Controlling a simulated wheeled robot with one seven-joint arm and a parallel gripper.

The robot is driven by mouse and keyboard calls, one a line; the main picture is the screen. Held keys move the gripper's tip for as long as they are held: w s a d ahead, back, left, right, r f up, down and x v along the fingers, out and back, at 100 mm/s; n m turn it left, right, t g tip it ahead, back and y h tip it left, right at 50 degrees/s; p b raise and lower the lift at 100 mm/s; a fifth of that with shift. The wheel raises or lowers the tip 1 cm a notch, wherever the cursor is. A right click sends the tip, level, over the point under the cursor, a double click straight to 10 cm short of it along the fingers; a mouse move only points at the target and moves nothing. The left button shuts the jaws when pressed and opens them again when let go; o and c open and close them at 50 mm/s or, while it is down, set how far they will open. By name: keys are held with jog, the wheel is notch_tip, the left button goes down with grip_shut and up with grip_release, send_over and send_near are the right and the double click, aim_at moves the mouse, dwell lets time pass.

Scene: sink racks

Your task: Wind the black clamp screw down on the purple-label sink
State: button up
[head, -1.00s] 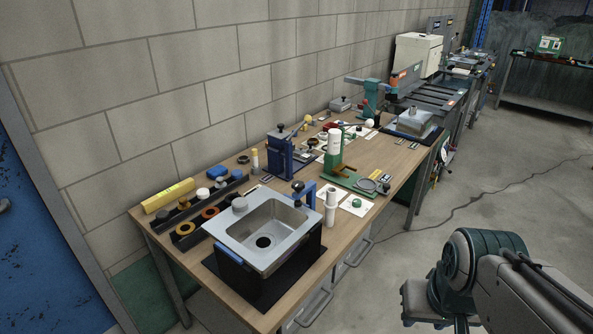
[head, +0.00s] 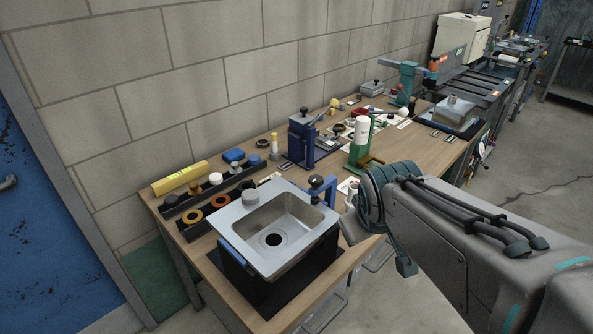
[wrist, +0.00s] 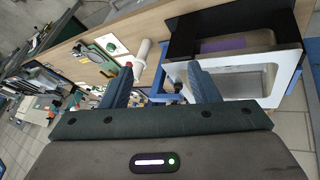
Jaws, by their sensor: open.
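A steel sink (head: 240,225) sits in a black rack (head: 262,292) at the near end of the bench. A blue clamp (head: 331,192) stands at its back right corner, with the black clamp screw (head: 316,181) on top. My gripper (wrist: 161,76) is open and empty. In the wrist view, part of the blue clamp (wrist: 176,72) appears between or behind its fingers. In the head view its fingertips are hidden behind my arm.
A white cylinder (wrist: 143,52) stands close to the clamp, near my left finger in the wrist view. A blue press (head: 302,140) and a green stand (head: 362,150) are farther along the bench. Trays of rings and knobs (head: 205,208) lie left of the sink.

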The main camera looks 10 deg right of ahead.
jog(key=w+d+r+n+t+h+b, duration=0.1)
jog(key=w+d+r+n+t+b, duration=0.1)
jog(key=w+d+n+t+b, duration=0.35)
jog(key=w+d+r+n+t+b, duration=0.1)
jog(key=w+d+n+t+b, duration=0.15)
jog(key=w+n, duration=0.55)
jog(key=n+g+y+b, duration=0.2)
jog(key=n+y+b, duration=1.1)
jog(key=n, duration=1.6)
send_near(316, 178)
jog(key=w+a+y+p, duration=0.1)
jog(key=w+a, duration=0.1)
jog(key=w+a+f+y+p, duration=0.1)
jog(key=w+a+p, duration=0.1)
jog(key=w, duration=0.1)
jog(key=w+a+f+y+p, duration=0.1)
jog(key=w+a, duration=0.1)
jog(key=shift+w+a+f, duration=0.2)
jog(key=c, duration=1)
